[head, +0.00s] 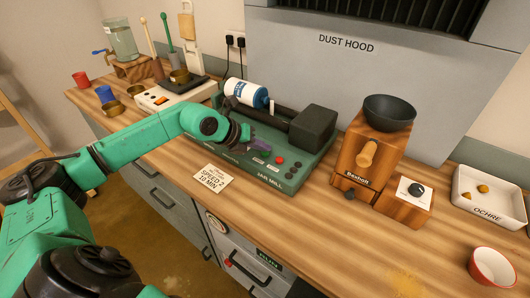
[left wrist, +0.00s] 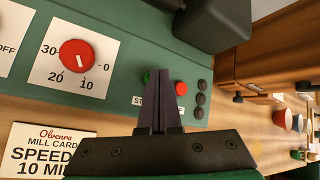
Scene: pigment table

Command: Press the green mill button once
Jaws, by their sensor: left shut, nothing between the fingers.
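The green jar mill (head: 262,176) stands on the bench, with its control panel facing me. The green button (left wrist: 146,76) shows only as a sliver beside my left fingers in the left wrist view; I cannot make it out in the head view. The red button (left wrist: 181,88) is just right of the fingers and also shows in the head view (head: 279,160). My left gripper (left wrist: 160,72) is shut and empty, its fingertips over the panel by the green button. I cannot tell whether they touch it. In the head view the gripper (head: 266,146) reaches over the panel from the left.
A red dial (left wrist: 77,55) is left of the fingers, and several black buttons (left wrist: 200,98) are right of the red one. A white-and-blue jar (head: 246,94) lies on the mill. A mill card (head: 213,178) is in front. A wooden grinder (head: 365,155) stands to the right.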

